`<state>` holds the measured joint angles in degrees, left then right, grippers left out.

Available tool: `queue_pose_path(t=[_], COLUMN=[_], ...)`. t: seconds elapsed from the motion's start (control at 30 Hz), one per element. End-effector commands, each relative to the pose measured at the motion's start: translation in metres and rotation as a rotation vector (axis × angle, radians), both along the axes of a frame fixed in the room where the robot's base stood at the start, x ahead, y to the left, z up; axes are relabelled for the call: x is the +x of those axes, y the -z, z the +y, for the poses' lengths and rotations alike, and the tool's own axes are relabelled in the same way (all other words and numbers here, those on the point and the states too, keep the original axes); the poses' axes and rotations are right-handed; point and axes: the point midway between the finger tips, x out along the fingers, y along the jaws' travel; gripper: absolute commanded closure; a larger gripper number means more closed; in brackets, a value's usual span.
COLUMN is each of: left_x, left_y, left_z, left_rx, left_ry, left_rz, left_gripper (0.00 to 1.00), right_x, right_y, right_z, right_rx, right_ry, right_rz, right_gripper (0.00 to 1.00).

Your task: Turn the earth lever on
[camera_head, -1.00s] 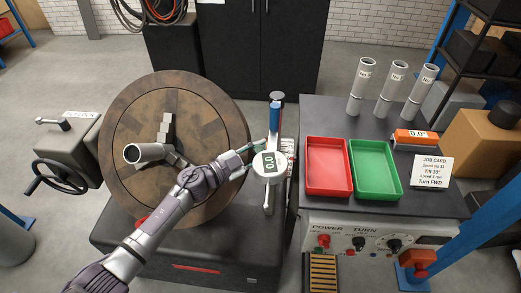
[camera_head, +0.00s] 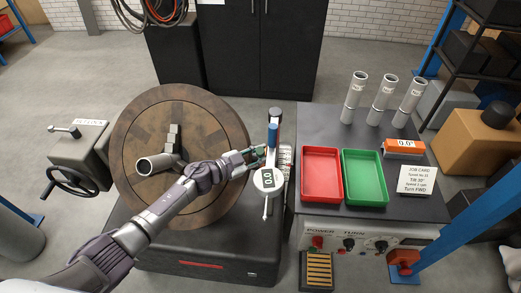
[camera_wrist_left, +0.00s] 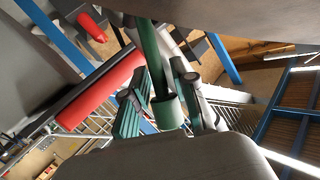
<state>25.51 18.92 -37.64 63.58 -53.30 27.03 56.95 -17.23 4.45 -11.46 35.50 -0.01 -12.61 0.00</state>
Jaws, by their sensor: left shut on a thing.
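The fingers and the dial hide most of the rod in the head view. A blue upright handle (camera_head: 272,134) stands just behind the dial. My right gripper is not in view.
A red tray (camera_head: 322,149) and a green tray (camera_head: 381,157) lie on the bench to the right, with several grey tubes (camera_head: 383,92) behind them. A job card (camera_head: 417,180) stands beside them. A red cylinder (camera_wrist_left: 95,90) is close to my fingers in the left wrist view.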

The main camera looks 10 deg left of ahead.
Motion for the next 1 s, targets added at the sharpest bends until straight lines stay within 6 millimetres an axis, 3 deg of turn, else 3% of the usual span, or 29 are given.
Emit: queue_pose_path(t=[0.23, 0.27, 0.33, 0.67, 1.0], left_x=[0.0, 0.001, 0.0, -0.001, -0.039], left_y=[0.001, 0.0, 0.0, 0.0, -0.008], left_z=[0.0, 0.001, 0.0, 0.002, 0.047], left_rx=[0.001, 0.001, 0.001, 0.001, 0.006], left_ry=[-0.002, -0.002, -0.002, -0.002, -0.001], left_rz=[-0.002, -0.002, -0.002, -0.002, -0.001], left_gripper=[1.0, 0.7, 0.61, 0.61, 0.61], right_x=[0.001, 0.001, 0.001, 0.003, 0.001], right_y=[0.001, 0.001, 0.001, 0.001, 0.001], right_z=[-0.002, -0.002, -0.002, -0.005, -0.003], right_rx=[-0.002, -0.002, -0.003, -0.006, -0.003], right_ry=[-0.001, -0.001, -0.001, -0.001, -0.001], right_rz=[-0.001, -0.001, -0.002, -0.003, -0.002], right_gripper=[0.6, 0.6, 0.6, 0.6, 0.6])
